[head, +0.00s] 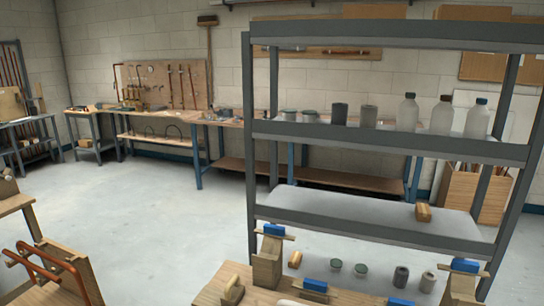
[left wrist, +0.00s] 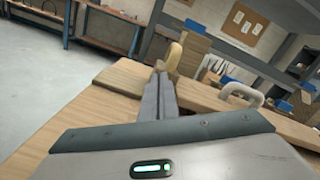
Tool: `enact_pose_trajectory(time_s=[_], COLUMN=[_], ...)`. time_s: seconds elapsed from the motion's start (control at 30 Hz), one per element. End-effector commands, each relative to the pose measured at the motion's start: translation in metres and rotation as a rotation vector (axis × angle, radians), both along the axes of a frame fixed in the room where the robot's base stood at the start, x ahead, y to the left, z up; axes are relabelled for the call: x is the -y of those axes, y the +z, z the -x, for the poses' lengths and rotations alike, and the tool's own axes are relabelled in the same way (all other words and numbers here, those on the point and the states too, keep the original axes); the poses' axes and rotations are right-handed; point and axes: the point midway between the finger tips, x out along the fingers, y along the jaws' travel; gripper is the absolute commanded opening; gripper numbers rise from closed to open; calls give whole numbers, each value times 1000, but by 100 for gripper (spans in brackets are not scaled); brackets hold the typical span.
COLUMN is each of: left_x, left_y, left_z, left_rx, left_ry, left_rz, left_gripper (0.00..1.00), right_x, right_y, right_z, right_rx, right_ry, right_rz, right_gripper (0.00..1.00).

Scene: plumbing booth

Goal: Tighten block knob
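A tan, rounded wooden piece that looks like the block knob (head: 232,291) stands on the wooden bench top (head: 212,290) at the bottom of the head view. In the left wrist view, a similar tan upright piece (left wrist: 174,56) shows just beyond my left gripper (left wrist: 160,78). The left gripper's grey fingers lie together, with no gap visible between them. I cannot tell whether the tips touch the piece. The left gripper does not show in the head view. My right gripper is in neither view.
A pale loop handle (left wrist: 242,94) is right of the fingers, near blue-topped wooden blocks. A grey metal shelf (head: 385,135) with bottles and cans stands behind the bench. An orange-barred wooden stand (head: 48,265) is at left; the floor (head: 150,215) between is clear.

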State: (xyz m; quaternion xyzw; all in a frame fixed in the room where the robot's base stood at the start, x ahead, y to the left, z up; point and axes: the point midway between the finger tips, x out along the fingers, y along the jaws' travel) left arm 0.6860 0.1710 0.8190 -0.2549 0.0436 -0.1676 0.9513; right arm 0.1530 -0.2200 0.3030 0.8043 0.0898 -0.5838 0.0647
Motion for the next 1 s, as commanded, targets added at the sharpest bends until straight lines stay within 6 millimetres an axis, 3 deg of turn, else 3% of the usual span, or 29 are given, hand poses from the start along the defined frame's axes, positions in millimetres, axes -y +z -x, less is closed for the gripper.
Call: enact_pose_trajectory(time_s=[0.07,0.53,0.77,1.0], left_x=[1,-3,-4,-9], left_y=[-6,4,5,5], left_z=[3,0,0,16], left_rx=[-9,-5,-3,-3], left_ry=[-3,-2,-1,-1], left_rz=[-2,-1,-1,-1], left_gripper=[0,0,0,0], right_x=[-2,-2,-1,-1], right_y=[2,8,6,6], right_z=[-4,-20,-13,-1], right_rx=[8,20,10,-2], right_ry=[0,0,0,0], right_rz=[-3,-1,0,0], right_gripper=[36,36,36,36])
